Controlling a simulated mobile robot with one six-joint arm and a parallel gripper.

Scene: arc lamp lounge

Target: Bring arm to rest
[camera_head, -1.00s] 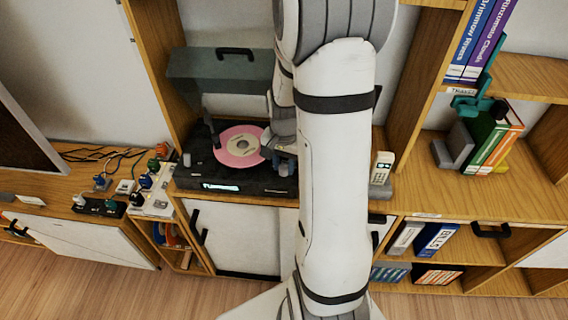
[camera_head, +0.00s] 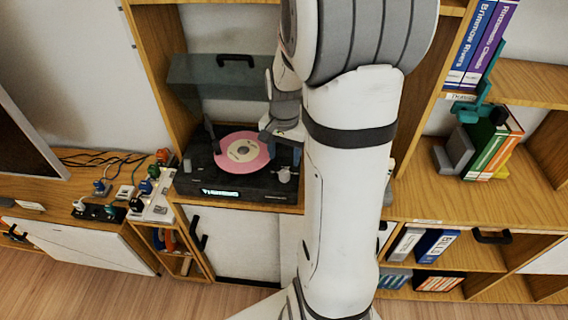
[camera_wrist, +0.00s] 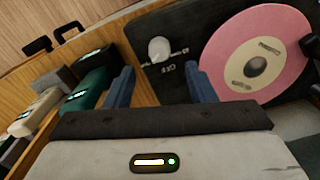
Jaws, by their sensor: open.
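My gripper (camera_wrist: 162,88) shows in the wrist view with its two blue-grey fingers spread apart and nothing between them. It is over the right front part of a dark record player, with a light knob (camera_wrist: 159,49) beyond the gap between the fingers.
Right of my arm, binders (camera_head: 489,150) and a grey block (camera_head: 458,148) stand on the shelf. Left of the player are a power strip (camera_head: 152,196) and cables (camera_head: 105,157). Upright wooden panels flank the player. Wood floor (camera_head: 60,292) lies in front.

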